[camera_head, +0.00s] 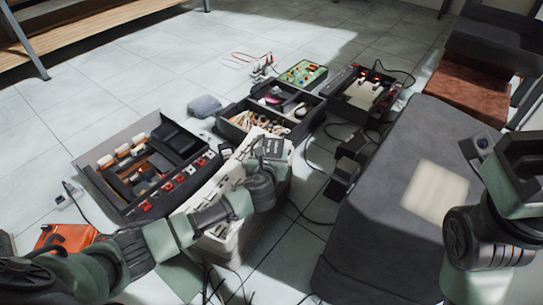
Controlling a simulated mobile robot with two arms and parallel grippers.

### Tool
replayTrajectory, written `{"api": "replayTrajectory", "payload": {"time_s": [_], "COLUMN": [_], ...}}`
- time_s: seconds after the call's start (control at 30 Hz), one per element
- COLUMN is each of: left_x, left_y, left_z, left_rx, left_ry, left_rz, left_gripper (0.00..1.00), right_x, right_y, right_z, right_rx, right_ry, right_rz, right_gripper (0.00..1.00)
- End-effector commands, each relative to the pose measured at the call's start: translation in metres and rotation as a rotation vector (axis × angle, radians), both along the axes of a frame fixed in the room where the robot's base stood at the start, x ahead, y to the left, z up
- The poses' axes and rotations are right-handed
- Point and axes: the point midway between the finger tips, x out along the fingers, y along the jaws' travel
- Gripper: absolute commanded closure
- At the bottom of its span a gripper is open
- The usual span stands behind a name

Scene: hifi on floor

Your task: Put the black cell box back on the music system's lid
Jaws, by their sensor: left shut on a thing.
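My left arm reaches in from the lower left, and my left gripper (270,157) is over a pale, cream-coloured unit (222,205) in the middle. That gripper is shut on a small dark box, seemingly the black cell box (273,146), largely hidden by the fingers. I cannot tell whether the box touches the pale surface below it. This pale unit may be the music system with its lid; my arm covers part of it. My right gripper (512,165) is at the right edge, partly cut off, apart from these things; its opening is unclear.
An open black case (110,185) with red and white parts lies at left. A tool box (235,122), a green circuit board (303,73) and another open device (365,95) lie behind. A large grey padded block (385,240) stands at right. Cables cross the tiled floor.

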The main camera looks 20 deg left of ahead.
Motion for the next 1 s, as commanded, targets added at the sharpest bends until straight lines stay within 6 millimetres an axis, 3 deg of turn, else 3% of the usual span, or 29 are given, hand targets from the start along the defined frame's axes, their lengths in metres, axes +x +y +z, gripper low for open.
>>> {"api": "replayTrajectory", "payload": {"time_s": [0.2,0.23,0.27,0.67,0.77,1.0], "left_x": [0.001,0.000,0.000,-0.002,-0.013,-0.057], "left_y": [0.000,0.000,0.000,-0.001,-0.003,-0.011], "left_z": [0.000,-0.002,-0.001,0.003,0.010,0.031], "left_rx": [0.000,0.001,0.000,0.001,0.001,0.000], "left_ry": [-0.002,0.000,-0.001,0.000,0.001,0.002], "left_rz": [-0.001,0.000,-0.001,-0.001,-0.003,-0.004], "left_gripper": [0.96,0.34,0.27,0.27,0.27,0.27], "right_x": [0.000,0.000,0.000,0.000,0.005,0.017], "right_y": [0.000,0.000,0.000,0.000,-0.001,-0.003], "right_z": [0.000,0.000,0.000,0.004,0.001,-0.011], "right_rx": [0.000,0.000,0.000,0.001,0.001,0.007], "right_ry": [0.001,0.000,0.001,-0.002,0.030,0.124], "right_rz": [0.000,0.000,0.000,0.000,0.001,0.006], "right_gripper": [0.69,0.69,0.69,0.69,0.69,0.69]}}
